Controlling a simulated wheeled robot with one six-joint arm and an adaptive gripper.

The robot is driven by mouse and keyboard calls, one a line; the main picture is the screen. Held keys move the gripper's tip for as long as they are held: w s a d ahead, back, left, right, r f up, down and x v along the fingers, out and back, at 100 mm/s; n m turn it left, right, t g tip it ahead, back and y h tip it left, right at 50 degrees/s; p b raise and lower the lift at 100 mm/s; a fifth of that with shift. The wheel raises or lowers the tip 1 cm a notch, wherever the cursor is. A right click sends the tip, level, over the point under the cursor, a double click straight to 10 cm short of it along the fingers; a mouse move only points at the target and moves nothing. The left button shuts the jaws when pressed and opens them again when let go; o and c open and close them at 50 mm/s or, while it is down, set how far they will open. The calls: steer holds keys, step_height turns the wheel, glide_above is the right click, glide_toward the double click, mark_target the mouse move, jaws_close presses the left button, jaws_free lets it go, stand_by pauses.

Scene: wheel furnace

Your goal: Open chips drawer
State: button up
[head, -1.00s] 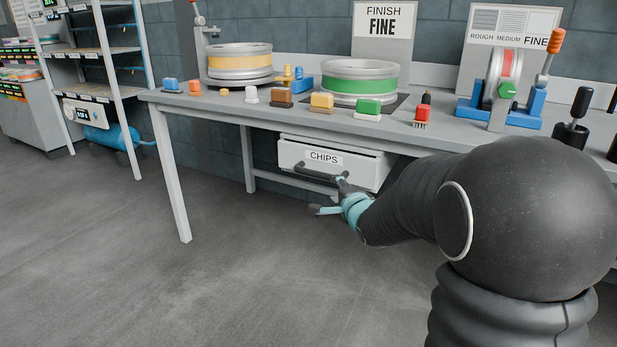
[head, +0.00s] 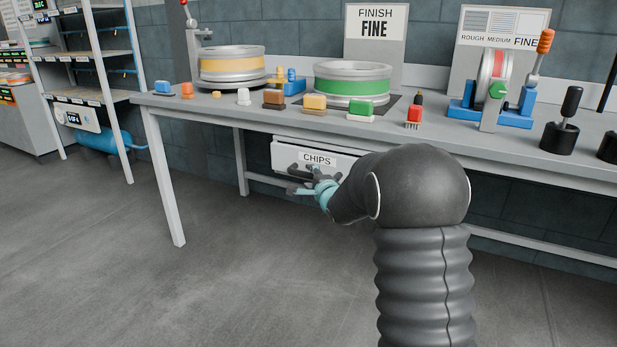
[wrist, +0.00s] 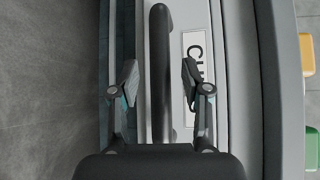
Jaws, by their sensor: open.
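The chips drawer (head: 283,158) has a white front with a CHIPS label and hangs under the grey workbench. My arm hides its right part, and I cannot tell whether it stands slightly out. Its dark bar handle (wrist: 159,60) runs lengthwise between my fingers in the wrist view, with part of the label (wrist: 194,55) beside it. My gripper (wrist: 159,82) is open, one finger on each side of the handle, with visible gaps. In the head view my gripper (head: 303,182) is in front of the drawer's lower edge.
The workbench (head: 225,112) carries a yellow-banded wheel (head: 232,62), a green-banded wheel (head: 350,86) and several small coloured blocks. Its left leg (head: 165,180) stands left of the drawer. A shelf rack (head: 100,96) stands at far left. The floor (head: 90,260) in front is clear.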

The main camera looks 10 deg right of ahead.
steer(key=shift+x, duration=1)
jaws_close()
steer(key=shift+s+a, duration=0.1)
